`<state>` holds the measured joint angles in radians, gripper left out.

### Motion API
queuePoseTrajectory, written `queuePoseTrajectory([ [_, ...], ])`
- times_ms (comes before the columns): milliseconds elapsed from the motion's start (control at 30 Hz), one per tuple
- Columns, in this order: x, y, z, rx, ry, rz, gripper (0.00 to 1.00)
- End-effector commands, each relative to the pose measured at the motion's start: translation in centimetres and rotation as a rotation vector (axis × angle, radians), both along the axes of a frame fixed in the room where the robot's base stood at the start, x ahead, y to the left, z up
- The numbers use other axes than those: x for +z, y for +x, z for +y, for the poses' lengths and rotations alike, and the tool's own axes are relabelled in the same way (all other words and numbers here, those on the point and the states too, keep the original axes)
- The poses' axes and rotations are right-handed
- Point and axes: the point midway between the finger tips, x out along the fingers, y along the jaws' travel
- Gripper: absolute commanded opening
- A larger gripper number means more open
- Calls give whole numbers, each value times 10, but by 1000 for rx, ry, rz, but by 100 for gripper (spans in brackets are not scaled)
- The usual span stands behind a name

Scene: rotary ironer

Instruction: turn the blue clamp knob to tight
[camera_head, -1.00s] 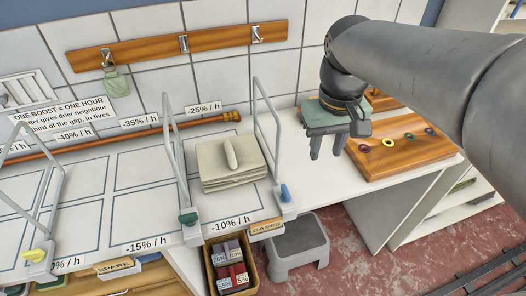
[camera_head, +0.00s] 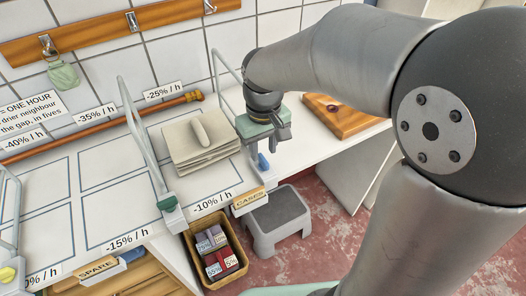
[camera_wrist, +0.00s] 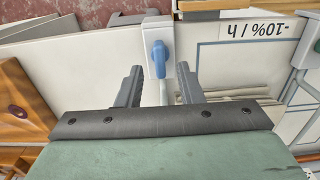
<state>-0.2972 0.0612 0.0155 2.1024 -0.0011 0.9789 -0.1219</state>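The blue clamp knob (camera_head: 263,161) sits at the front foot of the rightmost wire frame, beside the stack of folded cloth (camera_head: 190,145). In the wrist view the blue knob (camera_wrist: 158,58) has a round end and a narrower lever, and lies ahead of my gripper (camera_wrist: 159,72), between the lines of its fingers. The two fingers are apart with nothing between them. In the head view my gripper (camera_head: 270,138) hangs just above and behind the knob and hides part of the frame. I cannot tell whether a finger touches the knob.
A green knob (camera_head: 168,203) is on the middle frame and a yellow knob (camera_head: 8,273) on the left one. A basket of labelled blocks (camera_head: 240,268) and a grey step stool (camera_head: 276,222) stand below the front edge. A wooden board (camera_head: 340,118) lies at right.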

Motion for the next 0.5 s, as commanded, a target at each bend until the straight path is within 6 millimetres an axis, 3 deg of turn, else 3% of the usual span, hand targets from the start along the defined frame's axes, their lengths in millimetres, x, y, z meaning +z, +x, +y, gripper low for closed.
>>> queuePoseTrajectory([
  [200, -27, 0, 0, 0, 0, 1, 34],
  [500, -32, 0, 0, 0, 0, -1, 34],
])
